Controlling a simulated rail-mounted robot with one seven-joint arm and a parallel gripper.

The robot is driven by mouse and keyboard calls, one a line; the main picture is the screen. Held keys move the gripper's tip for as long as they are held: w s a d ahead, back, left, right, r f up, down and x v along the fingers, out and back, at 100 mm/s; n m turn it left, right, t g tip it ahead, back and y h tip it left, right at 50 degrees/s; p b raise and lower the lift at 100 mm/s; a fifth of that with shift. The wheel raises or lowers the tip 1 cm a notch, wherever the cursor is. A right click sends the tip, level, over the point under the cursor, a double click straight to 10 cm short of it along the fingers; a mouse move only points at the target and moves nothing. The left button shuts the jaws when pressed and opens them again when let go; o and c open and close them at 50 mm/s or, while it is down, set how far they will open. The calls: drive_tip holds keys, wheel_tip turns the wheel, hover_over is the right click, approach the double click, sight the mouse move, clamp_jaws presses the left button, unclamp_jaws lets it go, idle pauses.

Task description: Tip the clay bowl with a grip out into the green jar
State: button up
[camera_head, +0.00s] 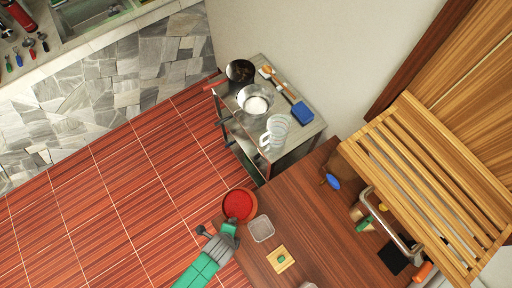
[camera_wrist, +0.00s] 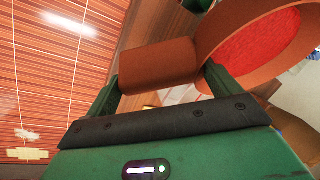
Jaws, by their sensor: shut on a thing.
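The clay bowl (camera_head: 239,190) is brown-orange and filled with something bright red; it is near the left corner of the wooden table. In the wrist view the bowl (camera_wrist: 222,28) is at the upper right, with its block-like grip (camera_wrist: 158,65) between my fingers. My gripper (camera_wrist: 160,82) is shut on that grip; in the head view my gripper (camera_head: 228,228) is just below the bowl. The bowl's underside is hidden, so I cannot tell if it touches the table. A dark green thing (camera_wrist: 197,5) is cut off at the wrist view's top; I cannot tell if it is the green jar.
A clear square container (camera_head: 261,228) and a small board (camera_head: 280,260) with a green item stand to the right of my gripper. A slatted wooden rack (camera_head: 430,180) covers the table's right side. A metal side table (camera_head: 300,140) with pans and glassware stands behind.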

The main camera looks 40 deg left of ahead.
drive_tip(key=shift+d+r+y, duration=0.95)
drive_tip(key=shift+d+y, duration=0.05)
drive_tip(key=shift+y, duration=0.1)
drive_tip(key=shift+d+r+m+y, duration=0.1)
drive_tip(key=shift+d+m+y, duration=0.25)
drive_tip(key=shift+y, duration=0.45)
idle(0.5)
drive_tip(key=shift+d+f+y+b, duration=0.1)
drive_tip(key=shift+f+y+b, duration=0.6)
drive_tip(key=shift+y+b, duration=0.45)
drive_tip(key=shift+d+r+m+t+y+b, duration=0.1)
drive_tip(key=shift+d+m+t+y+b, duration=0.1)
drive_tip(key=shift+y+b, duration=0.85)
drive_tip(key=shift+d+m+t+y+b, duration=0.15)
drive_tip(key=shift+y+b, duration=0.15)
drive_tip(key=shift+b, duration=1.35)
drive_tip(key=shift+d+r+y+b, duration=0.1)
drive_tip(key=shift+d+y+b, duration=0.5)
drive_tip(key=shift+y+b, duration=0.7)
idle(0.4)
